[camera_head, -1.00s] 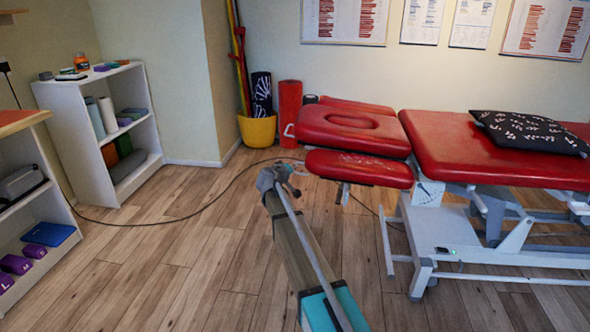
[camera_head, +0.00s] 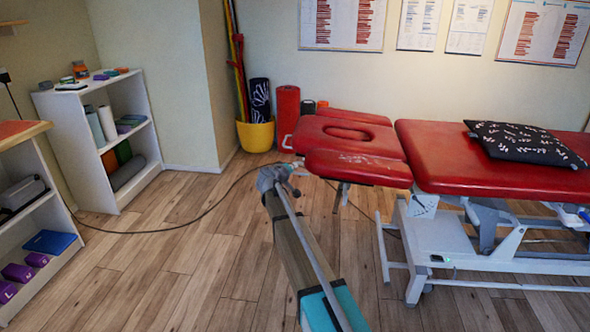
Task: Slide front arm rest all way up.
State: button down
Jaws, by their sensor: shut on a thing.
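The front arm rest (camera_head: 357,168) is a red padded panel at the near left end of the treatment table, just below and in front of the red headrest (camera_head: 342,131) with its oval hole. A metal bracket shows under it. My gripper (camera_head: 293,177) is at the arm rest's left end and is shut on it; the fingertips are small and the exact grip spot is hard to make out. The arm rest looks roughly level, its top close to the headrest's near edge.
The red table (camera_head: 430,155) carries a dark patterned pillow (camera_head: 524,144); its white frame (camera_head: 440,240) stands below. A yellow bin (camera_head: 256,136) stands behind my gripper, a white shelf (camera_head: 122,165) at left. A cable (camera_head: 190,226) crosses the floor.

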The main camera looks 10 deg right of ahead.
jog(key=c, duration=0.7)
grip_release()
jog(key=shift+r, duration=0.25)
